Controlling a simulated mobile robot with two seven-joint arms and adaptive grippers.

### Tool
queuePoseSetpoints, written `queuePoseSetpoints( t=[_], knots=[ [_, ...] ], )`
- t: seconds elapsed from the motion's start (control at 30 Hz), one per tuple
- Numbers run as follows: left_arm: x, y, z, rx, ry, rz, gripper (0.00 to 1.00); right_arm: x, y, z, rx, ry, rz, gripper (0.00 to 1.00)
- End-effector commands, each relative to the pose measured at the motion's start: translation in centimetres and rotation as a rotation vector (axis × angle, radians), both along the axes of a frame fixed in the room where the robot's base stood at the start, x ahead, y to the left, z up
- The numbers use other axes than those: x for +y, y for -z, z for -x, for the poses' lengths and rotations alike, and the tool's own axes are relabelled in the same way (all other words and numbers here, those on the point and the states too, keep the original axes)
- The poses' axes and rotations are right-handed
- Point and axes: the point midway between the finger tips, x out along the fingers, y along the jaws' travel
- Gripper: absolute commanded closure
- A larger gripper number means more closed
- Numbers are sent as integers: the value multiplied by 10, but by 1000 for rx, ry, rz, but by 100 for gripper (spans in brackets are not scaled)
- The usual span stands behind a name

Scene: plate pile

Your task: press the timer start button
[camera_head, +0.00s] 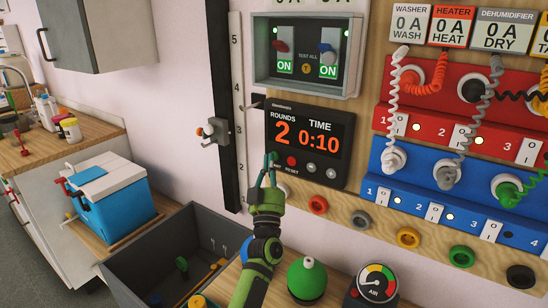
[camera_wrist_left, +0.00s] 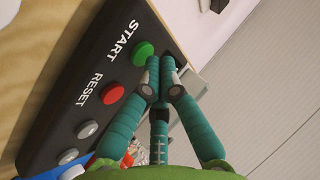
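The black timer (camera_head: 308,143) hangs on the wooden board and reads ROUNDS 2 and TIME 0:10 in orange. In the left wrist view, its green START button (camera_wrist_left: 143,53) shows beside the white START label, with the red RESET button (camera_wrist_left: 113,93) next to it. My left gripper (camera_head: 270,160), teal-fingered with a green body, is at the timer's lower left corner and partly hides the START area in the head view. In the left wrist view its fingertips (camera_wrist_left: 163,78) are drawn together, empty, close beside the green button. I cannot tell whether they touch it. My right gripper is not in view.
A switch box (camera_head: 306,55) sits above the timer. Red (camera_head: 470,110) and blue (camera_head: 455,195) socket panels with coiled cords are to the right. Below stand a green bulb-shaped object (camera_head: 307,280) and an air gauge (camera_head: 377,283). A grey bin (camera_head: 150,270) is at lower left.

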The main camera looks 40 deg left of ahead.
Motion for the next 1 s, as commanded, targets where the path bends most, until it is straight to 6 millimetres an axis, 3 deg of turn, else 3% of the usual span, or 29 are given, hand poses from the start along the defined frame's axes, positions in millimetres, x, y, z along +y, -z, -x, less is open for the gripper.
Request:
queuePoseSetpoints(
  t=[1.0],
  knots=[
    [1,0,-7,-1,0,-1,100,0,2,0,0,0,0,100]
  ],
)
